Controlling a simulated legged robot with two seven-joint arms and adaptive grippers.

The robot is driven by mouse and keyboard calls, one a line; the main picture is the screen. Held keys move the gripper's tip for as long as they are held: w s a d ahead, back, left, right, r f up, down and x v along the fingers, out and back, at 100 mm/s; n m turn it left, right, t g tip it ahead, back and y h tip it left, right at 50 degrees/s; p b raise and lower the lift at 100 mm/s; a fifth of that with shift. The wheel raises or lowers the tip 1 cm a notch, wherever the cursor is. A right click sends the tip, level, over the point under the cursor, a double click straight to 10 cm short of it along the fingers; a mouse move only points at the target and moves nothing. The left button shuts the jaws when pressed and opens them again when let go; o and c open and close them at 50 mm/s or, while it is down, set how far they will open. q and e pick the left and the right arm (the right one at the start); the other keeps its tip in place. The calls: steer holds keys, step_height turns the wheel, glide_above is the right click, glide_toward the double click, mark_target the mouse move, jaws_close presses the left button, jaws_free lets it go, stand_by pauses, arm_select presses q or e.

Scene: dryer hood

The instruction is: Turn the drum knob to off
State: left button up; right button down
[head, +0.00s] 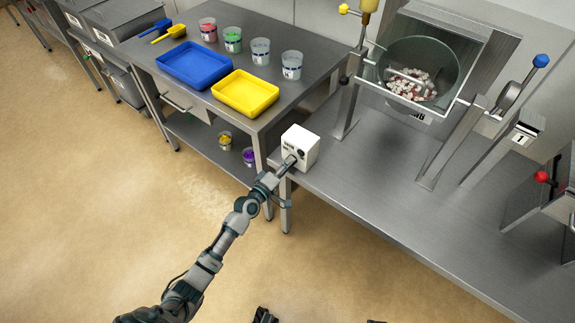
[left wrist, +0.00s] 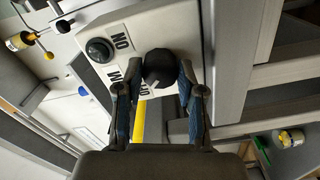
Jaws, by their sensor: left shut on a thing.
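The white control box (head: 300,147) stands at the near left corner of the steel bench. Its face (left wrist: 190,35) fills the upper middle of the left wrist view. The black drum knob (left wrist: 159,68) sits on that face, with a pale pointer mark at its lower left. My left gripper (head: 288,163) reaches the box's front. In the left wrist view my left gripper (left wrist: 158,88) is shut on the knob, one finger on each side. Lettering beside the knob is partly hidden by a finger. Small dark parts at the head view's bottom edge may be my right gripper; its jaws are unclear.
A round dark button (left wrist: 98,50) sits beside the knob. The glass-fronted drum hood (head: 425,65) stands at the back of the bench (head: 370,185). The left table holds a blue tray (head: 195,65), a yellow tray (head: 245,93) and several cups. The floor left of my arm is clear.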

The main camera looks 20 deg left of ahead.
arm_select(q)
steer(key=shift+a+n, duration=0.2)
steer(key=shift+n, duration=0.1)
steer(key=o, duration=1.1)
steer(key=shift+w, duration=0.1)
steer(key=shift+o, duration=0.2)
steer(key=shift+f, duration=0.1)
steer(key=shift+a, duration=0.1)
steer(key=v, duration=1.2)
